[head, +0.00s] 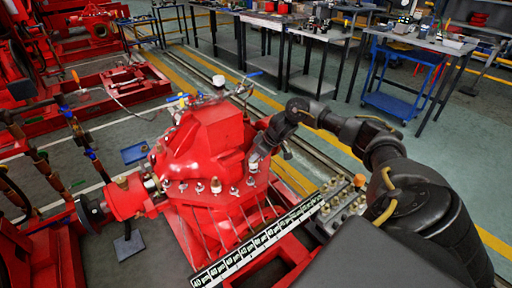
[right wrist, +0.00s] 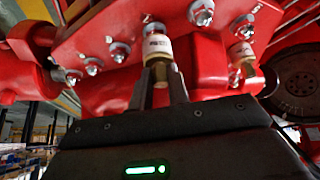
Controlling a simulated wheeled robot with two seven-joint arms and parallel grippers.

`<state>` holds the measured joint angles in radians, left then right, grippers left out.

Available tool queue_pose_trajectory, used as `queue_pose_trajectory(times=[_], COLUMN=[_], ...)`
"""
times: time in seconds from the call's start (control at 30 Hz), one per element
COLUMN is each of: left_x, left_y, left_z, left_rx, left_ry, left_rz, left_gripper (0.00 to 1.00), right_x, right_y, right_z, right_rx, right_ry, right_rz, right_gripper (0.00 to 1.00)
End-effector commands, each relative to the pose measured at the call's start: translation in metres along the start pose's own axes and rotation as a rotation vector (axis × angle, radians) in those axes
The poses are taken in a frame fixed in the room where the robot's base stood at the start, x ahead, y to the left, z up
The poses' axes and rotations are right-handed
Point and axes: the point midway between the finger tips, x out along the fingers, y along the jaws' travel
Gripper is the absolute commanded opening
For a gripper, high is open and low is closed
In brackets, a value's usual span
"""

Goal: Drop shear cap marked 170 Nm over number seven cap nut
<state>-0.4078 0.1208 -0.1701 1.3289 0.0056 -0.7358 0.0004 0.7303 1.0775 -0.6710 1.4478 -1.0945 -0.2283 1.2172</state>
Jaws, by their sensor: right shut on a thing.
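My right gripper (head: 256,158) reaches down at the right side of the red pump casing (head: 208,145). In the right wrist view its fingers (right wrist: 160,88) are shut on a pale cylindrical shear cap (right wrist: 158,46) with a dark printed mark too small to read. The cap is at the row of flange nuts, close in front of one; I cannot tell whether it sits over it. Bare nuts (right wrist: 119,51) show to its left and another nut (right wrist: 202,12) to its right. A pale cap (head: 216,185) stands on the flange front. My left gripper is not in view.
A numbered strip (head: 262,243) runs along the front of the pump. A tray of small metal parts (head: 345,203) stands to its right, near my right arm. Workbenches (head: 425,42) and a blue trolley (head: 392,104) stand behind, with open floor between.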

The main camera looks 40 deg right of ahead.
Motion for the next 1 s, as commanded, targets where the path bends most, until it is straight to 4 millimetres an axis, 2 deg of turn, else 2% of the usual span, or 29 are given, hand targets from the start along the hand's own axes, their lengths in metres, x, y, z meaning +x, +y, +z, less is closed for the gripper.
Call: queue_pose_trajectory(times=[0.7,0.73,0.9,1.0], left_x=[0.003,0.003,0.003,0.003], left_y=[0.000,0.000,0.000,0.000], left_z=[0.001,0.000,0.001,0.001], left_rx=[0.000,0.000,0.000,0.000], left_ry=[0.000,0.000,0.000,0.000], left_rz=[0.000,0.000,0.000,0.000], left_gripper=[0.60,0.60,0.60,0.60], right_x=[0.018,0.018,0.018,0.018], right_y=[0.000,0.000,0.000,0.000], right_z=[0.011,0.010,0.011,0.011], right_rx=[0.001,0.001,0.000,0.000], right_ry=[0.001,0.001,0.001,0.000], right_rz=[0.000,0.000,0.000,0.000], right_gripper=[0.00,0.21,0.43,0.43])
